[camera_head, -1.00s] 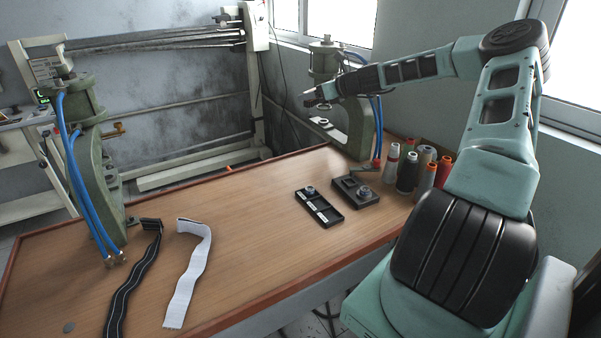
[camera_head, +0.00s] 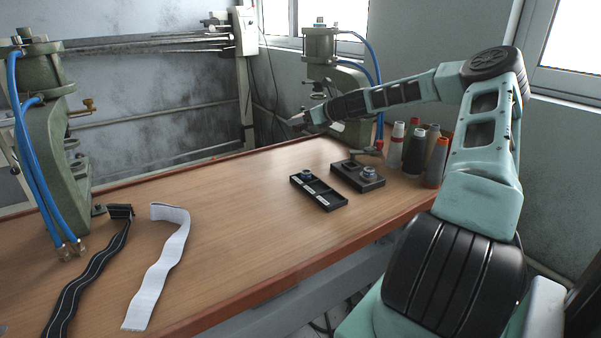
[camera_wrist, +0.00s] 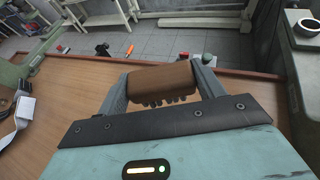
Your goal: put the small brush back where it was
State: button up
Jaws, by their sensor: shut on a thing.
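The small brush (camera_wrist: 160,82) has a brown wooden block and short dark bristles. In the wrist view it lies crosswise between the two grey fingers of my gripper (camera_wrist: 163,76), which is shut on it. In the head view my gripper (camera_head: 301,119) is at the end of the outstretched arm, above the far right part of the table (camera_head: 225,200), near the right press. The brush is too small to make out there. No marked place for the brush can be told from these frames.
A green press (camera_head: 322,75) stands at the back right and another green press (camera_head: 48,130) at the left. A compartment tray (camera_head: 322,197) and a dark block (camera_head: 358,176) lie near the thread cones (camera_head: 414,152). A black strap (camera_head: 95,265) and a white strap (camera_head: 160,265) lie left. Mid-table is clear.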

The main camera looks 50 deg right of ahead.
aim_at(302, 159)
notch_tip(302, 159, down, 10)
jog(key=shift+f+p, duration=0.25)
jog(key=shift+p, duration=0.1)
jog(key=shift+f, duration=0.15)
jog(key=o, duration=1.1)
jog(key=shift+s+r, duration=0.2)
jog(key=b+v, duration=0.1)
jog(key=v, duration=1)
jog(key=shift+s+r, duration=0.2)
jog(key=shift+s, duration=0.1)
